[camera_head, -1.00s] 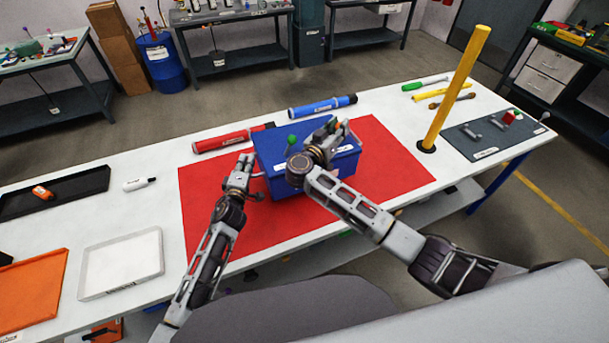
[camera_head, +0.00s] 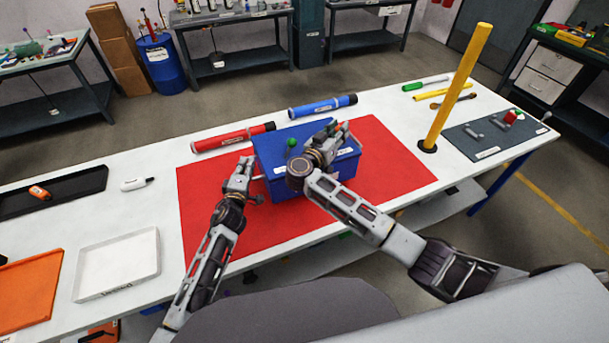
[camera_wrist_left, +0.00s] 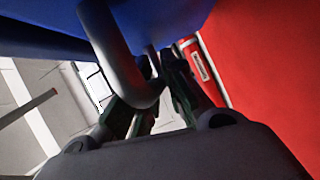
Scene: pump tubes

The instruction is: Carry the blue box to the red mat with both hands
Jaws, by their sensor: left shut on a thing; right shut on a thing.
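The blue box (camera_head: 335,172) is over the middle of the red mat (camera_head: 395,180) in the head view, and its far side faces the pump tubes. I cannot tell whether its base touches the mat. My left gripper (camera_head: 246,172) is shut at the box's left side. The left wrist view shows its fingers (camera_wrist_left: 153,98) at a grey bar handle (camera_wrist_left: 112,50) beneath the blue box wall (camera_wrist_left: 170,20). My right gripper (camera_head: 335,142) is shut at the box's right part, and my right arm hides much of the box there.
A red tube (camera_head: 232,138) and a blue tube (camera_head: 323,106) lie behind the mat. A yellow post (camera_head: 456,88) stands to the right, beside a grey tool board (camera_head: 490,137). A white tray (camera_head: 117,264) and an orange tray (camera_head: 28,294) are at the left.

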